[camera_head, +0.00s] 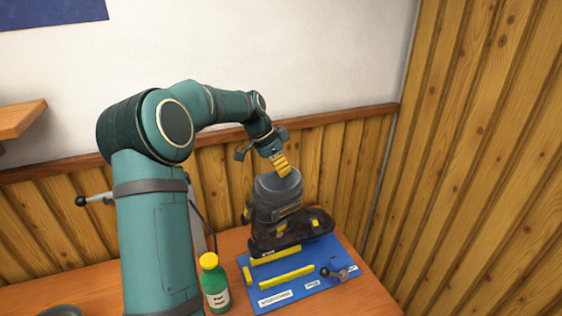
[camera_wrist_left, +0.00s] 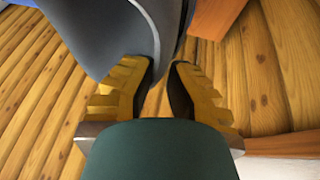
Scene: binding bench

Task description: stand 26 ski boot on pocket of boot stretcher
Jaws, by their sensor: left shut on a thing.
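The 26 ski boot (camera_head: 276,212) is dark grey and black with yellow buckles. It is upright at the back of the blue boot stretcher (camera_head: 305,296), toe to the right. My left gripper (camera_head: 284,174), with yellow fingers, is shut on the boot's upper rim from above. In the left wrist view, the grey cuff (camera_wrist_left: 100,35) fills the top left beside the gripper's fingers (camera_wrist_left: 160,88). A yellow bar (camera_head: 275,256) runs along the boot's near side. The boot hides the pocket floor, so I cannot tell whether the sole touches it. My right gripper is out of view.
A green bottle with a yellow cap (camera_head: 215,284) stands just left of the stretcher. A small lever clamp (camera_head: 335,274) sits at the stretcher's front right. Wooden walls (camera_head: 480,150) close in behind and at right. A dark round object (camera_head: 60,311) is at bottom left.

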